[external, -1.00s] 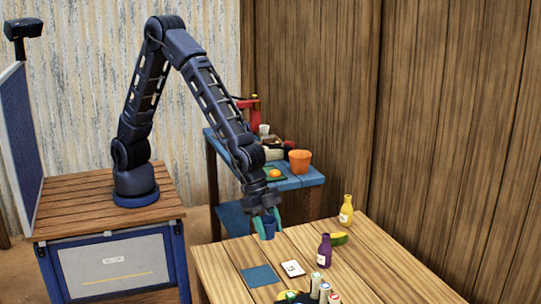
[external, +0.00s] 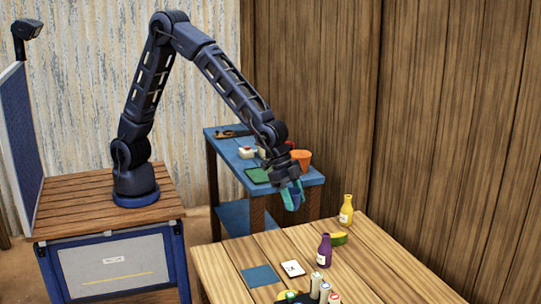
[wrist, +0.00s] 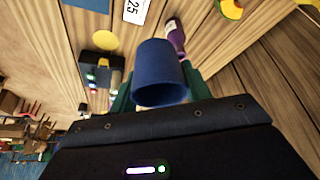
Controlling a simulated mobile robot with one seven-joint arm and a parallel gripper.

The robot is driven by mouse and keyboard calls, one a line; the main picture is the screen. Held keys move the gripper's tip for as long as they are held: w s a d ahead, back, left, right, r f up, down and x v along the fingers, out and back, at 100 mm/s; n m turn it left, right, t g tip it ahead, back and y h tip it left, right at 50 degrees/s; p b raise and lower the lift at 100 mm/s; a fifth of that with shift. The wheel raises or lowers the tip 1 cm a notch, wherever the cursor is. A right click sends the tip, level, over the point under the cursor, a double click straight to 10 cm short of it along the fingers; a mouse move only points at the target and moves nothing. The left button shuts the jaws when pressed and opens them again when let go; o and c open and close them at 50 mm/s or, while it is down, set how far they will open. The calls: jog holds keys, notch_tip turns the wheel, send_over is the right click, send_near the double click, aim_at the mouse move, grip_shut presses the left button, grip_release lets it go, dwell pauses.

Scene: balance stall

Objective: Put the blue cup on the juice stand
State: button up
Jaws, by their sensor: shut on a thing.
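The blue cup (external: 295,198) is between the teal fingers of my gripper (external: 292,196), held in the air. It hangs above the far edge of the wooden table (external: 225,262), in front of the blue stand (external: 234,158). In the wrist view the cup (wrist: 160,72) is seen from the side, with my gripper (wrist: 160,90) shut on it and its fingers partly hidden behind it. I cannot tell for certain that the blue stand is the juice stand. My arm hides part of its top.
On the blue stand are an orange cup (external: 303,157), a green mat (external: 256,175) and a white item (external: 247,152). The wooden table holds a purple bottle (external: 324,251), a yellow bottle (external: 346,211), a white card (external: 292,268) and a blue mat (external: 260,276).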

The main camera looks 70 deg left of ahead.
jog(key=w+a+n+t+y, duration=0.1)
jog(key=w+a+n, duration=0.2)
jog(key=w+a, duration=0.75)
jog(key=w+a+n+y, duration=0.15)
jog(key=w+a, duration=0.55)
jog(key=a, duration=0.7)
jog(key=w+a+n+t, duration=0.1)
jog(key=w+a+n, duration=0.2)
jog(key=w+a, duration=0.7)
jog(key=w+a+r+n+y, duration=0.15)
jog(key=a+n, duration=0.35)
jog(key=a, duration=2.6)
jog(key=n+g+y, duration=0.1)
jog(key=n+y, duration=0.2)
jog(key=n, duration=0.5)
send_over(232, 144)
jog(key=s+d, duration=0.1)
jog(key=f, duration=1.9)
jog(key=shift+s+f, duration=0.2)
jog(key=shift+s, duration=0.05)
jog(key=shift+f, duration=0.1)
